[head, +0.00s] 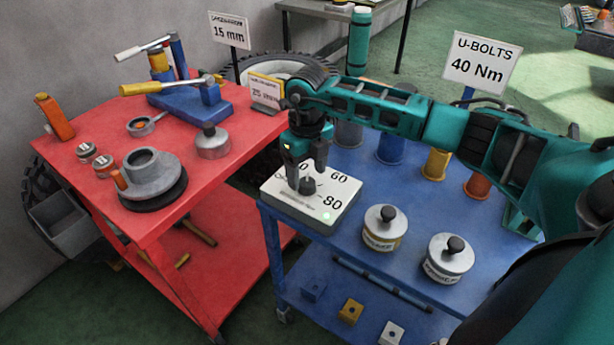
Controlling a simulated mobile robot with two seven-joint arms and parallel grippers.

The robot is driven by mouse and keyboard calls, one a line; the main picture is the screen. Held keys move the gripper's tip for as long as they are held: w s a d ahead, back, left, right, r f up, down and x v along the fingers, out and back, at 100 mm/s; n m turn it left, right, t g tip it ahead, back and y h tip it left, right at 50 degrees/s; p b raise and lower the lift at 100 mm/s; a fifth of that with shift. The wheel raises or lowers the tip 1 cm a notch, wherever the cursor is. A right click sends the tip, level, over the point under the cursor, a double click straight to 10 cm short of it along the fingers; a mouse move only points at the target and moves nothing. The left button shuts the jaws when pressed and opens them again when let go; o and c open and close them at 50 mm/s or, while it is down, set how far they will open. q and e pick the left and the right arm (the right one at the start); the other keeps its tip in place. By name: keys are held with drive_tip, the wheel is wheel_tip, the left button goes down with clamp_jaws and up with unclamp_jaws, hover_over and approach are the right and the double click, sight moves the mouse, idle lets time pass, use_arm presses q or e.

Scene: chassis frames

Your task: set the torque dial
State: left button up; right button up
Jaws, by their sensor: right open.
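The torque dial (331,208) is a box with a white face on the near left corner of the blue cart. A sign reading "U-BOLTS 40 Nm" (480,62) stands behind the cart. My left gripper is not in view.
On the blue cart (395,285), two lidded tins (384,228) (447,258) stand right of the dial, with several coloured cylinders (436,164) behind. A red cart (200,200) on the left holds a blue vise (190,100), a grey flanged part (152,175) and small pots.

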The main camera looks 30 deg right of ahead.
sight(307, 182)
wheel_tip(307, 182, up, 10)
drive_tip(key=shift+r, duration=0.2)
idle(0.5)
